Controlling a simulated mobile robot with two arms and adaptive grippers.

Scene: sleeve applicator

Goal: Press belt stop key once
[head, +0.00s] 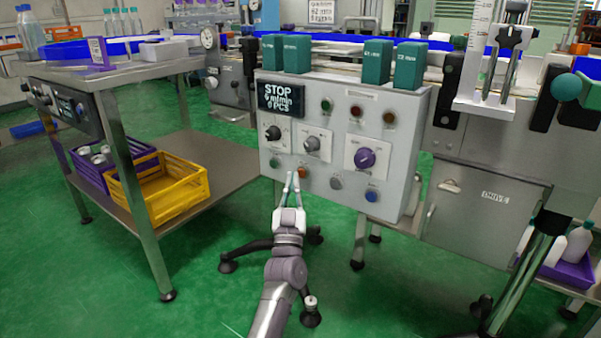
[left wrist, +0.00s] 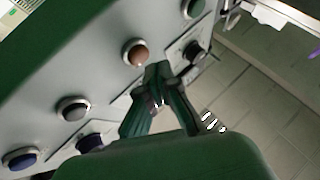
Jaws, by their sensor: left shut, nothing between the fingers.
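The grey control panel (head: 340,150) has a display (head: 284,98) reading STOP. Its bottom row holds a green key (head: 275,162), an orange-red key (head: 302,171), a grey key (head: 336,183) and a blue key (head: 371,195). Key labels are too small to read. My left gripper (head: 292,176) is shut and empty, its tips just in front of the panel near the orange-red key. In the left wrist view, the shut fingertips (left wrist: 159,75) lie beside the orange-red key (left wrist: 135,52); I cannot tell whether they touch the panel. My right gripper is not in view.
Above the keys sit a black knob (head: 272,133), a grey knob (head: 311,143) and a purple knob (head: 366,158). Left stands a metal table with a yellow crate (head: 165,190) on its shelf. Right is a machine cabinet (head: 480,205) marked DRIVE.

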